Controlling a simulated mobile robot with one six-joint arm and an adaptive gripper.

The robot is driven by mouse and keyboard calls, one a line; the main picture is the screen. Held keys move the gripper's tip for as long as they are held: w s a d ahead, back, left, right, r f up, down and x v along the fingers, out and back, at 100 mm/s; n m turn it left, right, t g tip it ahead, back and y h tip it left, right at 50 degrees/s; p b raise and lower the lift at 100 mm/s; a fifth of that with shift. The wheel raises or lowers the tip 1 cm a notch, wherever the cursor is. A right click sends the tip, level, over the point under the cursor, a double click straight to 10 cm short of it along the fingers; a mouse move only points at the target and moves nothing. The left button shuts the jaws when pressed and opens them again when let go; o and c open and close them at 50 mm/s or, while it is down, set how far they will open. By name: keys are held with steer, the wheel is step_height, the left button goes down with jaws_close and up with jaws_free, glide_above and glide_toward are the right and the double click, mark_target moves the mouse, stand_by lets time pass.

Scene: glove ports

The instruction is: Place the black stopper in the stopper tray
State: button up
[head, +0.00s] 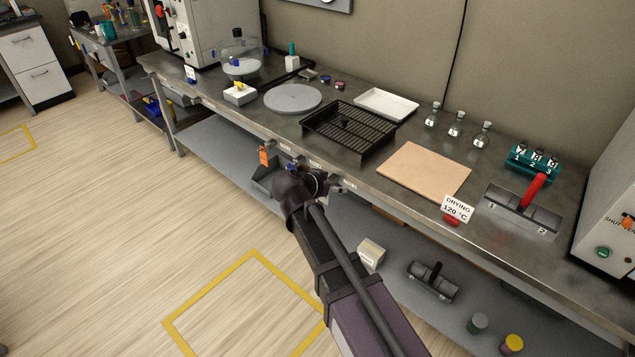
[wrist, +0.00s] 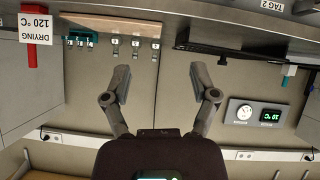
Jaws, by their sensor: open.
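Small dark pieces (head: 325,79) lie at the back of the bench, behind the round grey plate. They are too small for me to tell whether one is the black stopper. A shallow white tray (head: 386,104) lies empty by the wall; I cannot tell whether it is the stopper tray. My gripper shows in the wrist view (wrist: 158,78) with its two fingers wide apart and nothing between them. In the head view my arm reaches to the bench's front edge, well short of the small pieces, and the fingers are hard to make out.
A black slotted rack (head: 348,130) and a tan board (head: 424,171) lie mid-bench. A round grey plate (head: 293,98) is left of the rack. Glass flasks (head: 456,124) stand by the wall. A red-handled carrier (head: 524,207) is at right. Lower-shelf items sit below.

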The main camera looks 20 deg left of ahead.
steer(key=w+d+f+g+h, duration=0.1)
steer(key=d+f+g, duration=0.1)
steer(key=d, duration=0.5)
steer(key=w+d+f+g, duration=0.1)
steer(key=d+f+g, duration=0.1)
steer(key=d, duration=0.6)
steer(key=s+d+f+g+y, duration=0.1)
steer(key=s+d+g, duration=0.1)
steer(key=d, duration=0.7)
steer(key=s+d+f+n+g+y, duration=0.1)
steer(key=s+d+f+g+y, duration=0.1)
steer(key=d, duration=0.7)
steer(key=s+d+f+g+y, duration=0.1)
steer(key=s+d, duration=0.3)
steer(key=d, duration=0.5)
steer(key=shift+s+d+f+n+g+y, duration=0.15)
steer(key=shift+s+d+n+g+y, duration=0.2)
steer(key=shift+g, duration=0.45)
